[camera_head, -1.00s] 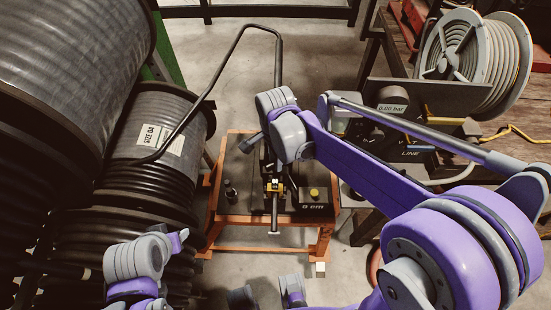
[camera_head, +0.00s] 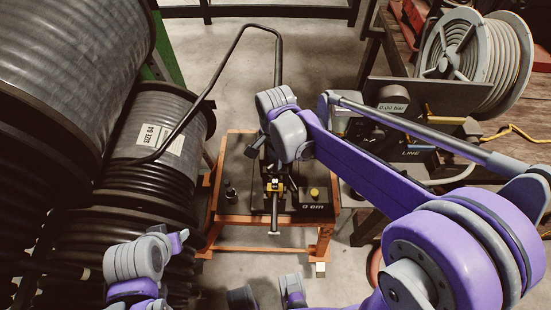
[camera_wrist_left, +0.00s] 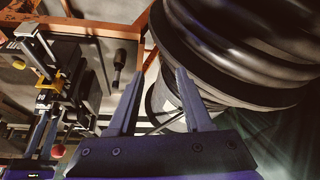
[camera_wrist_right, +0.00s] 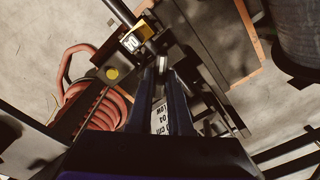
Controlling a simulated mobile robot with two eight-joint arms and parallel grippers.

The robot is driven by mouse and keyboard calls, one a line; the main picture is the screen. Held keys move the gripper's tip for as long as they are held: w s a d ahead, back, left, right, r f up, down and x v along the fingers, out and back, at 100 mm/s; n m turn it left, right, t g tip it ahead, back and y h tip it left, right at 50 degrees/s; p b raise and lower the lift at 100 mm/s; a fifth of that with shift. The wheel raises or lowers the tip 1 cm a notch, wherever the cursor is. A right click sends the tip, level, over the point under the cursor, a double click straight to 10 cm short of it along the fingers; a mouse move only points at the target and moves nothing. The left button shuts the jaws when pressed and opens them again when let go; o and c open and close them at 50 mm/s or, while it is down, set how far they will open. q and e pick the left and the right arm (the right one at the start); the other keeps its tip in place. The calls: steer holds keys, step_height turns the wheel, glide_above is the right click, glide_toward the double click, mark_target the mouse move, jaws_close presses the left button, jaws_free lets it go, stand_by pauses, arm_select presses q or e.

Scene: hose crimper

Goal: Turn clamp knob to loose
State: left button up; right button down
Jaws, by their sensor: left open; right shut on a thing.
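The crimper (camera_head: 300,207) stands on an orange-framed cart (camera_head: 268,219), with a "0 cm" label and a yellow button (camera_head: 314,191) on top. My right gripper (camera_head: 254,145) reaches over the back of the crimper. In the right wrist view its fingers (camera_wrist_right: 162,68) are close together on a small part, which I take as the clamp knob; the fingers and wrist mostly hide it. A white printed label (camera_wrist_right: 159,117) shows between the fingers. My left gripper (camera_wrist_left: 157,82) is open and empty, beside the cart and the hose reel.
Large black hose reels (camera_head: 150,145) fill the left side. A long bent black handle (camera_head: 222,72) rises behind the cart. Bare floor shows behind the cart.

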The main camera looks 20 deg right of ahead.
steer(key=n, duration=1.3)
steer(key=shift+n+b, duration=0.3)
steer(key=shift+b, duration=0.1)
steer(key=n, duration=1.3)
steer(key=shift+n, duration=0.3)
steer(key=c, duration=0.8)
jaws_free()
steer(key=shift+c, duration=0.2)
